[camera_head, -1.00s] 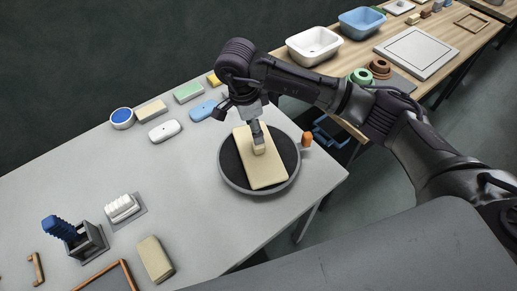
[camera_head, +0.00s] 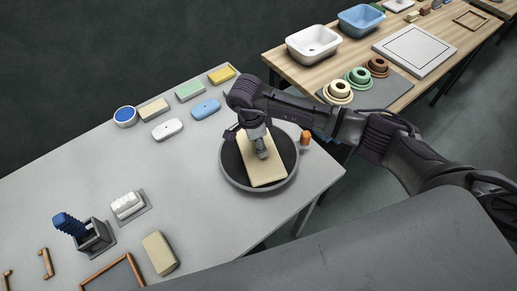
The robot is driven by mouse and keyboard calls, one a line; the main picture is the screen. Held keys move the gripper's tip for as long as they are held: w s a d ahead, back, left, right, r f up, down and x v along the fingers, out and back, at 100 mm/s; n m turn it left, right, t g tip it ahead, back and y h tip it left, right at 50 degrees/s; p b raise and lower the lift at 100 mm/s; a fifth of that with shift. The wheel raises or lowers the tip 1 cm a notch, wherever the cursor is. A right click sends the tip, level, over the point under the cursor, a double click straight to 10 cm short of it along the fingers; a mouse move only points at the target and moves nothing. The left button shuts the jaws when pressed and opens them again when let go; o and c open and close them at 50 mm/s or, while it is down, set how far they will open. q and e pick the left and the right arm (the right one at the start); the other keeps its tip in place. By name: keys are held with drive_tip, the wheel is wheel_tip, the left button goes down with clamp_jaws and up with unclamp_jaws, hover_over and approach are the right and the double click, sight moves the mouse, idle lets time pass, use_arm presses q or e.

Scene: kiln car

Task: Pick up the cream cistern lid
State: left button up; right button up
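A long cream slab, which I take as the cream cistern lid (camera_head: 266,175), lies flat on the dark round turntable (camera_head: 229,177) near the table's right end. My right gripper (camera_head: 262,154) comes down from above over the slab's middle. Its fingertips seem to touch or nearly touch the slab's top. Their gap is too small to make out, so I cannot tell whether they are open or shut. The gripper and wrist hide part of the slab's far end. My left gripper is not in view.
Cream (camera_head: 153,109), green (camera_head: 189,91) and yellow (camera_head: 222,75) blocks line the table's back, with white (camera_head: 166,130) and blue (camera_head: 206,109) rounded pieces in front. An orange knob (camera_head: 306,137) stands beside the turntable. Basins (camera_head: 313,45) stand on a wooden bench.

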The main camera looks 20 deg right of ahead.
clamp_jaws()
drive_tip(key=shift+w+r, duration=0.1)
drive_tip(key=shift+r, duration=0.05)
